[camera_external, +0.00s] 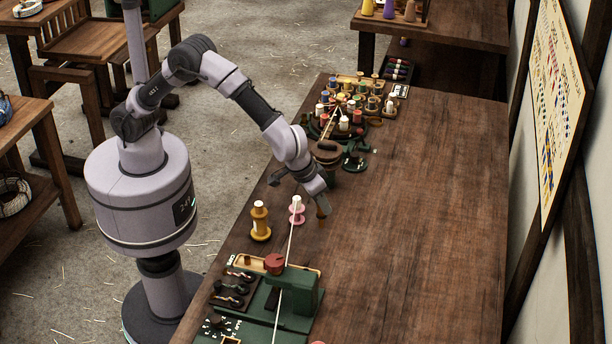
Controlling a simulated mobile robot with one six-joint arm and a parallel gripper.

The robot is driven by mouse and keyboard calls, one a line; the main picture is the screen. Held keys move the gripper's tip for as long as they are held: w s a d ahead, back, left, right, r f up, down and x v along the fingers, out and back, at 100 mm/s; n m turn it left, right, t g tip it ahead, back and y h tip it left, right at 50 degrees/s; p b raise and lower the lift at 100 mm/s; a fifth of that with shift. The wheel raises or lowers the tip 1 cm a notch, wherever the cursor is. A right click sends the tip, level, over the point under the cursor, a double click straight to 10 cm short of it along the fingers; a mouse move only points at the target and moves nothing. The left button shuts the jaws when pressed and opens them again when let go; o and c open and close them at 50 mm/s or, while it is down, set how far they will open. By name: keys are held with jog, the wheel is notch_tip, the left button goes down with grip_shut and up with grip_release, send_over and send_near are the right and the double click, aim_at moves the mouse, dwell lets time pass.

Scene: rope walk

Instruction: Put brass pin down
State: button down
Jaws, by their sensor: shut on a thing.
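My gripper (321,193) reaches over the near-left part of the long wooden table. It is shut on the brass pin (322,211), a small brownish-gold piece that shows just below the fingertips. The upper part of the pin is hidden by the fingers. I cannot tell whether its lower end touches the table (420,210) or hangs just above it.
A pale cord runs past the pink spool to a green block device (292,290). Colourful bobbins (345,122) crowd the table's far end. The table's right side is clear.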

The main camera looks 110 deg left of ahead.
aim_at(321, 227)
notch_tip(321, 227, down, 9)
jog(key=shift+r+b, duration=0.2)
jog(key=shift+b, duration=1.05)
jog(key=shift+f+b, duration=0.2)
jog(key=shift+b, duration=0.1)
jog(key=c, duration=1.2)
grip_release()
